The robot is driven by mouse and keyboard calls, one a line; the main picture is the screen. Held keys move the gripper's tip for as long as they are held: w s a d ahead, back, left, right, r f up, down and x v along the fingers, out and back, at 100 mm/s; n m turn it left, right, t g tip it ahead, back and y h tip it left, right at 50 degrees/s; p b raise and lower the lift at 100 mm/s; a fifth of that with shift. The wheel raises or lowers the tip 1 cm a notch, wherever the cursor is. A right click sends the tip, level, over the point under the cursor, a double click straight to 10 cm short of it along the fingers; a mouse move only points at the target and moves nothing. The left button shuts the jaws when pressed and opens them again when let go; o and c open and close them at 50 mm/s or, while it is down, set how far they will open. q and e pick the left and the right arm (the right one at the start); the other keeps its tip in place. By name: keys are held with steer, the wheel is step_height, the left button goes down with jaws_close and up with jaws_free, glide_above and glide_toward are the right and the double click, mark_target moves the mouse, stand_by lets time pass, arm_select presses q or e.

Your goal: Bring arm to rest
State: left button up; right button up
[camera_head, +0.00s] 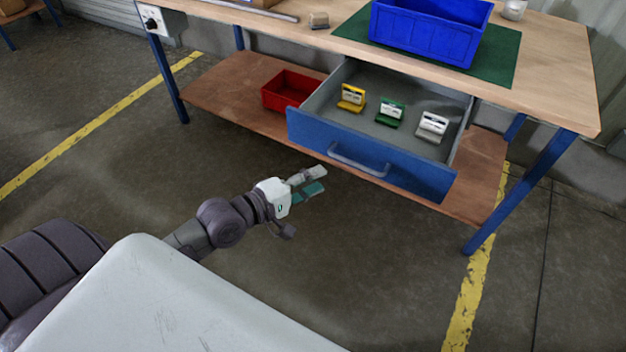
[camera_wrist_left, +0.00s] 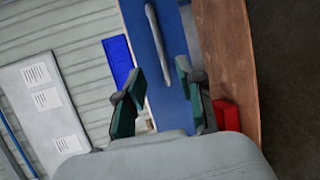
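My left gripper (camera_head: 312,183) hangs in front of the workbench, apart from the open blue drawer (camera_head: 372,163) and a little left of its handle. Its two fingers (camera_wrist_left: 160,95) stand apart with nothing between them in the left wrist view. The drawer front (camera_wrist_left: 163,60) and its handle (camera_wrist_left: 156,38) show beyond the fingers there. A yellow cartridge holder (camera_head: 351,98), a green one (camera_head: 390,113) and a white one (camera_head: 432,127) stand in a row inside the drawer. My right gripper is not in view.
A blue bin (camera_head: 425,32) stands on a green mat (camera_head: 497,62) on the benchtop. A red bin (camera_head: 290,90) sits on the lower shelf (camera_head: 222,92), left of the drawer. Yellow lines (camera_head: 95,128) mark the floor. The floor before the bench is clear.

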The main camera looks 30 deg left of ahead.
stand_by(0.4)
